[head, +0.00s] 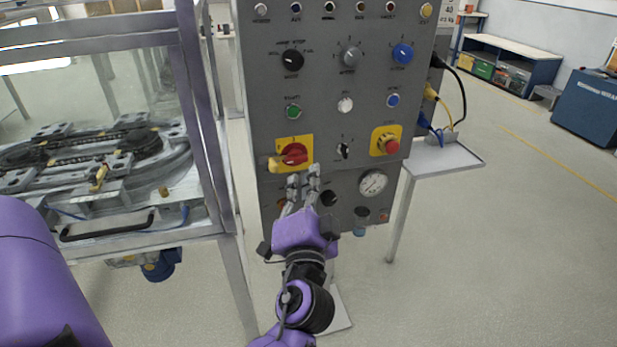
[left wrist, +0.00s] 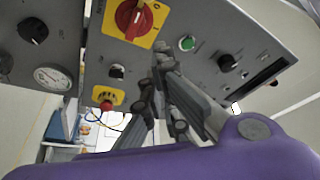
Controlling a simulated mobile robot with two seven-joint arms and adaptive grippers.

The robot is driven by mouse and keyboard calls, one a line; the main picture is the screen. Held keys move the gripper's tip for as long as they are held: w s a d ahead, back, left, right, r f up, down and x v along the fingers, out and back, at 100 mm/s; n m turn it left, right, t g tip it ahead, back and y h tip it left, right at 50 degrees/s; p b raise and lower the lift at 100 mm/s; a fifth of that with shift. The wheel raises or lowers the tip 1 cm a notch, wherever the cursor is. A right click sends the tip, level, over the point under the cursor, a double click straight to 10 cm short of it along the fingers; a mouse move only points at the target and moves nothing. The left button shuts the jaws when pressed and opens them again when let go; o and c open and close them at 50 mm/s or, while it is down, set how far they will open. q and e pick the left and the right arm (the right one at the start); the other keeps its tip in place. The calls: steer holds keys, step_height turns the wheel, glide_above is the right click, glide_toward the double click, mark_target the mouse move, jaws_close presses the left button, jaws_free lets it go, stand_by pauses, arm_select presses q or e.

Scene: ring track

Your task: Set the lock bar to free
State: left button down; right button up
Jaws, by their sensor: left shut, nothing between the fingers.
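A red rotary switch (head: 295,153) sits on a yellow plate on the grey control panel, and it also shows in the left wrist view (left wrist: 132,18). A yellow bar-like piece (head: 274,163) sticks out at the switch's lower left; I cannot tell for certain whether it is the lock bar. No label reading lock or free is legible. My left gripper (head: 303,178) is shut and empty, just below the switch in the head view. In the left wrist view its fingers (left wrist: 152,76) point up toward the panel, below the switch. Contact with the panel cannot be judged. My right gripper is not in view.
The panel carries several knobs, a red emergency button (head: 391,145) on yellow and a pressure gauge (head: 373,184). Left stands the ring track (head: 100,150) behind a metal frame, with a black handle (head: 108,226). A small side shelf (head: 450,158) juts out right of the panel.

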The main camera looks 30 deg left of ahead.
mark_target(273, 165)
arm_select(q)
steer(key=w+a+p, duration=0.1)
steer(key=w+a, duration=0.1)
steer(key=a, duration=0.1)
steer(key=w+a+p, duration=0.1)
steer(key=w+a, duration=0.2)
steer(key=shift+f, duration=0.15)
steer(key=shift+s+a+f, duration=0.2)
steer(key=shift+s+f, duration=0.05)
steer(key=shift+s, duration=0.05)
steer(key=shift+s+a, duration=0.8)
steer(key=shift+s, duration=0.15)
